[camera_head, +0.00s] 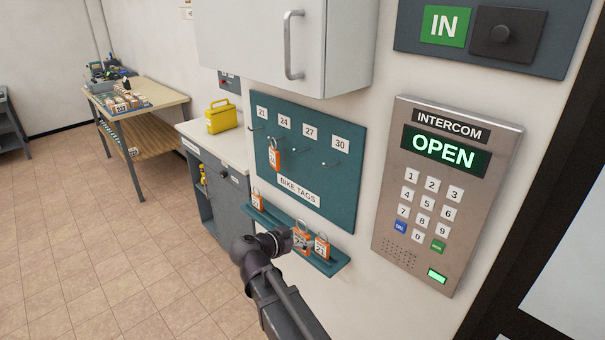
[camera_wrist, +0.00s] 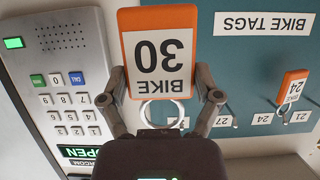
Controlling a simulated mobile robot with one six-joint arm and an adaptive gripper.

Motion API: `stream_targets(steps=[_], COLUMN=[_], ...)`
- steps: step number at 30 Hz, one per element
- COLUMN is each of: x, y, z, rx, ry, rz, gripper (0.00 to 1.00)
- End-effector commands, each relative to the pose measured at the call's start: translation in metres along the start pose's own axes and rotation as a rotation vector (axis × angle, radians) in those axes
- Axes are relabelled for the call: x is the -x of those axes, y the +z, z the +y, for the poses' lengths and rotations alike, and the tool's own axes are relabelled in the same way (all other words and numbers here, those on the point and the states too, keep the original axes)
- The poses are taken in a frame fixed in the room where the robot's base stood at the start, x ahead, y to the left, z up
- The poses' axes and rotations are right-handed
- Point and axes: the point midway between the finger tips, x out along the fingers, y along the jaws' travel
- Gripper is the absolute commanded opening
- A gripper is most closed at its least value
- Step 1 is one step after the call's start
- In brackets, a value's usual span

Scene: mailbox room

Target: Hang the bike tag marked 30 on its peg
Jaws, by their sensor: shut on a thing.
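My gripper (camera_head: 290,241) is shut on the orange-framed bike tag marked 30 (camera_wrist: 160,55), its fingers at the tag's two sides. The tag fills the upper middle of the wrist view upside down, its metal ring toward the gripper. In the head view the gripper is low, by the ledge under the teal peg board (camera_head: 340,190), and the peg under label 30 (camera_head: 324,164) is bare, above and right of it. The board's 30 label is not visible in the wrist view. An orange tag marked 24 (camera_wrist: 293,87) hangs on the 24 peg.
The teal ledge (camera_head: 340,265) carries orange tags at its left (camera_head: 257,199) and right (camera_head: 321,247). A steel intercom panel (camera_head: 445,190) is right of the board. A white cabinet (camera_head: 345,50) is above. A counter with a yellow case (camera_head: 222,117) stands left.

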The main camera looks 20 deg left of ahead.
Motion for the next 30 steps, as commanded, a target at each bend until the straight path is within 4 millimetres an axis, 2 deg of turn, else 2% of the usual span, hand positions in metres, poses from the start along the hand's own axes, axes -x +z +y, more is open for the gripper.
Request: stream_targets(steps=[1,18,24,30], x=[0.004,0.011,0.012,0.011], y=[-0.017,-0.111,-0.129,-0.134], z=[-0.004,-0.030,-0.036,-0.037], rx=[0.000,0.001,0.001,0.001], ry=[0.000,-0.002,-0.003,-0.003], rz=[0.000,0.002,0.002,0.002], gripper=[0.35,0.35,0.35,0.35])
